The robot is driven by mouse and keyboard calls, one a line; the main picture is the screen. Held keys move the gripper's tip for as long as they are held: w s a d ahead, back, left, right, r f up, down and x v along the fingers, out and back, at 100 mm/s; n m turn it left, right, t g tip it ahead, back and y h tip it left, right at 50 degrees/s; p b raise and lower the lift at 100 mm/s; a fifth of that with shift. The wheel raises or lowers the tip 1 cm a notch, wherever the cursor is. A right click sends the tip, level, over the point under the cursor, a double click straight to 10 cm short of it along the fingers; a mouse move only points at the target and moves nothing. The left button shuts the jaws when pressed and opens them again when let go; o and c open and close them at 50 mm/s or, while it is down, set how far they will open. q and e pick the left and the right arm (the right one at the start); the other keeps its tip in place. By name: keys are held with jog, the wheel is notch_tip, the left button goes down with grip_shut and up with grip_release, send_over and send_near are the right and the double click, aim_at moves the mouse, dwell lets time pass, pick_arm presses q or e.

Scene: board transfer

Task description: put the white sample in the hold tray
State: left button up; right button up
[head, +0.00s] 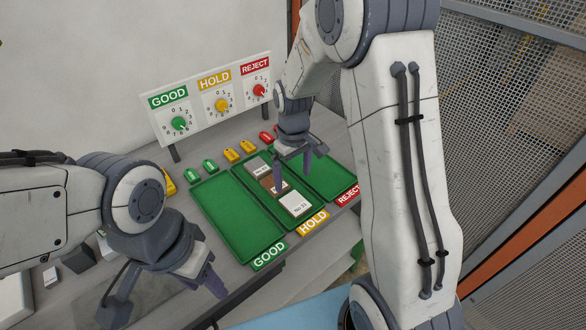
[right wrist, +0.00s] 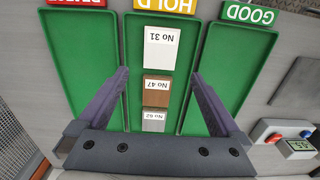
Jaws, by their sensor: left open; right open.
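The white sample (head: 296,204), labelled No 31, lies flat in the hold tray (right wrist: 189,55), at the end by the HOLD label. It also shows in the right wrist view (right wrist: 162,50). A brown sample (right wrist: 156,91), No 47, and a grey sample (right wrist: 153,121) lie in a row behind it in the same tray. My right gripper (head: 300,166) is open and empty above the hold tray, over its farther part. My left gripper (head: 165,296) is open and empty at the lower left, apart from the trays.
The empty-looking good tray (head: 232,215) is left of the hold tray, and the reject tray (head: 330,178) is right, partly covered by my arm. A dial board (head: 210,101) stands behind. Several green, yellow and red tags (head: 231,156) lie between board and trays.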

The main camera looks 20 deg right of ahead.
jog(key=s+a+r+n, duration=0.1)
jog(key=s+a+r, duration=0.7)
jog(key=a, duration=0.1)
jog(key=s+a+n, duration=0.1)
jog(key=s+a, duration=0.1)
jog(key=s, duration=0.6)
jog(key=s+a+r+n+y, duration=0.1)
jog(key=s+a, duration=0.1)
jog(key=s, duration=0.6)
jog(key=shift+s+a, duration=0.35)
jog(key=shift+s, duration=0.05)
dwell(0.6)
